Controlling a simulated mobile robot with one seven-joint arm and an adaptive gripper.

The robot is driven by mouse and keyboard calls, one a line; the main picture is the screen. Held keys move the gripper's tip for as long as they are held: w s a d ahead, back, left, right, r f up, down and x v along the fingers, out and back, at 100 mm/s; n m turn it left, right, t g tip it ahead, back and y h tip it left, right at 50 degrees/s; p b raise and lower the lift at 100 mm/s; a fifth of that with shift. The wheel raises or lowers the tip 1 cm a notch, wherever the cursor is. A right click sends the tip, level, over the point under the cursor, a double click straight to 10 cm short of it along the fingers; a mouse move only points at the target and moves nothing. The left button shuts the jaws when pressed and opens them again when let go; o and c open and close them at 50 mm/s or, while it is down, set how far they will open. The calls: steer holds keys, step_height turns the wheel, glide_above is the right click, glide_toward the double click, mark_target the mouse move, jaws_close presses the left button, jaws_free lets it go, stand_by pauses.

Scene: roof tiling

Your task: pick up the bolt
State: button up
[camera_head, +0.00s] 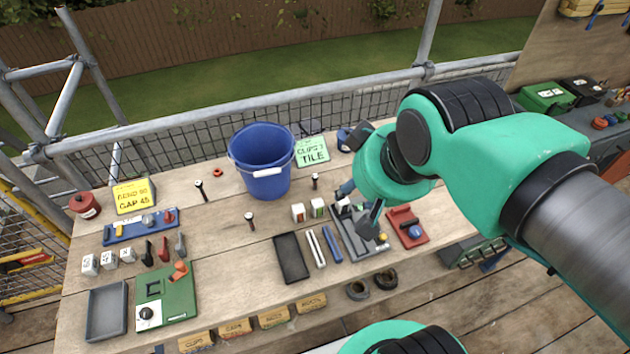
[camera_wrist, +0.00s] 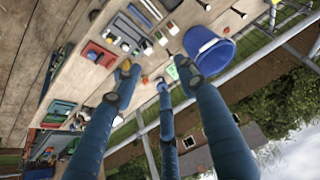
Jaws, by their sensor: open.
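Three bolt-like pieces stand on the wooden bench in the head view: one at the back left (camera_head: 200,188), one nearer the front (camera_head: 249,220), and one right of the blue bucket (camera_head: 315,181). I cannot tell which one the task means. Small dark-headed pieces like these also show at the top of the wrist view (camera_wrist: 240,13). My gripper (camera_head: 359,204) is open and empty, over the right part of the bench near the grey tray (camera_head: 354,245). Its blue fingers are spread apart in the wrist view (camera_wrist: 160,76). It is apart from all three bolts.
A blue bucket (camera_head: 262,165) stands at the back middle. A green sign (camera_head: 311,151), a red block fixture (camera_head: 405,228), a dark tray (camera_head: 291,258) and a green fixture (camera_head: 166,297) surround the clear middle. A mesh railing (camera_head: 200,133) runs behind the bench.

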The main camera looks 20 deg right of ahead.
steer(key=n+g+b, duration=0.1)
steer(key=n+b, duration=0.1)
steer(key=b, duration=0.1)
glide_above(316, 178)
steer(key=s, duration=0.4)
step_height(316, 178, down, 30)
steer(key=shift+d+y, duration=0.4)
steer(key=shift+d, duration=0.1)
steer(key=shift+b+x, duration=0.85)
steer(key=shift+x, duration=3.4)
